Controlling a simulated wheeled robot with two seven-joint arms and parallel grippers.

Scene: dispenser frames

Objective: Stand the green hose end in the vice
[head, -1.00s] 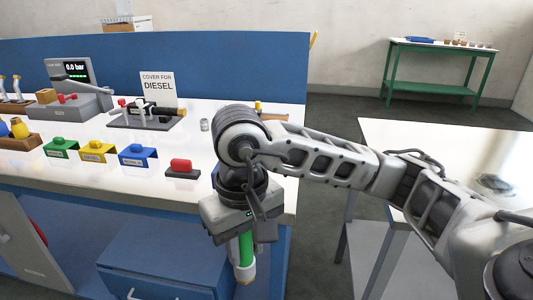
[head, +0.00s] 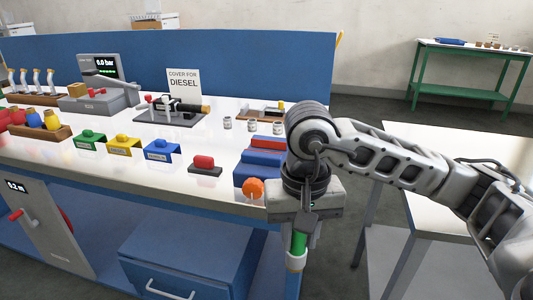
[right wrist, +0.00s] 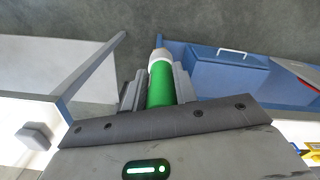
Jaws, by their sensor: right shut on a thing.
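The green hose end (head: 299,242) is in my right gripper (head: 301,228), which is shut on it. It hangs down with its white collar and tip at the bottom, beyond the bench's right front corner. The right wrist view also shows the green hose end (right wrist: 160,86) between the two fingers of my right gripper (right wrist: 158,90). The blue vice (head: 252,172), with red on top and an orange knob in front, stands at the right end of the bench. My right wrist is just right of it and hides part of it. My left gripper is not in view.
Green, yellow and blue labelled covers (head: 124,146) and a red block on a dark base (head: 204,165) stand left of the vice. Small metal cans (head: 252,125) stand behind it. A white-topped table (head: 440,140) is at the right, with a floor gap between.

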